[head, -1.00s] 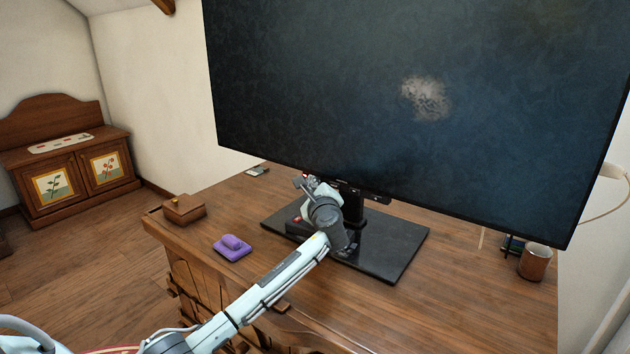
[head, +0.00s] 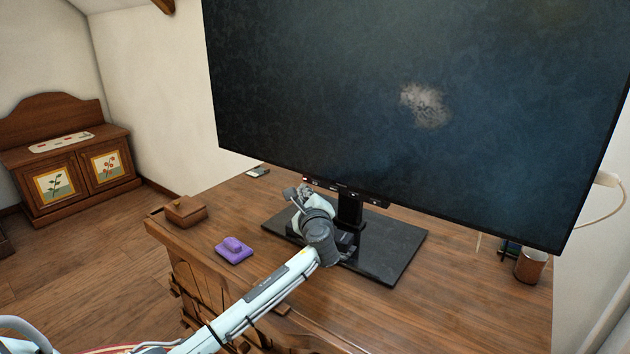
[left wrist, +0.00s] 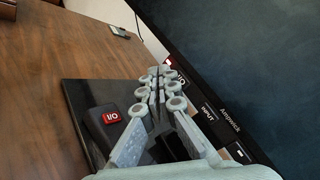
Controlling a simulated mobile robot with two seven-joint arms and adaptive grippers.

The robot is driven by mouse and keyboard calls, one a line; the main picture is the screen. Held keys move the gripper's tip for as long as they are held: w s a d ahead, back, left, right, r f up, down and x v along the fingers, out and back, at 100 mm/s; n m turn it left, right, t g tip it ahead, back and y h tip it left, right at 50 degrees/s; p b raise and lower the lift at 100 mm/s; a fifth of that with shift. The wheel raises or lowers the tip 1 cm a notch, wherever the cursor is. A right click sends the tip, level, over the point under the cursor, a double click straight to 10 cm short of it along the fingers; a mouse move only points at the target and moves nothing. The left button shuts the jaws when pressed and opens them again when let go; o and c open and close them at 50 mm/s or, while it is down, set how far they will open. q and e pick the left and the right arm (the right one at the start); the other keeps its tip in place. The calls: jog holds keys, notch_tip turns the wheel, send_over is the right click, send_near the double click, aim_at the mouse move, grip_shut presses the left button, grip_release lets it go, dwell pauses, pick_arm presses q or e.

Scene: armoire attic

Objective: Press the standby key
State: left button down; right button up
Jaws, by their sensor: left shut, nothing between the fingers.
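A large dark monitor (head: 400,100) stands on a black base (head: 395,250) on a wooden desk. A strip of controls (head: 345,190) runs under its lower edge, with a small red mark (head: 305,179) at the left end. In the left wrist view, labels "I/O" (left wrist: 182,80) and "INPUT" (left wrist: 208,113) show on this strip. A separate red "I/O" key (left wrist: 112,117) sits on a dark box on the base. My left gripper (head: 304,191) is shut and empty, just below the strip's left end. Its fingers (left wrist: 155,79) partly cover the strip in the wrist view. My right gripper is out of view.
A purple object (head: 234,250) and a brown box (head: 186,210) lie on the desk to the left. A small grey device (head: 258,172) lies at the back edge. A brown cup (head: 530,267) stands at the right. The desk front is mostly clear.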

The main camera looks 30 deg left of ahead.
pick_arm(q)
jog(key=s+p, duration=0.1)
jog(key=s, duration=0.2)
jog(key=shift+s+a+r+p, duration=0.1)
jog(key=shift+s+a+p, duration=0.1)
jog(key=shift+p, duration=0.1)
dwell(0.7)
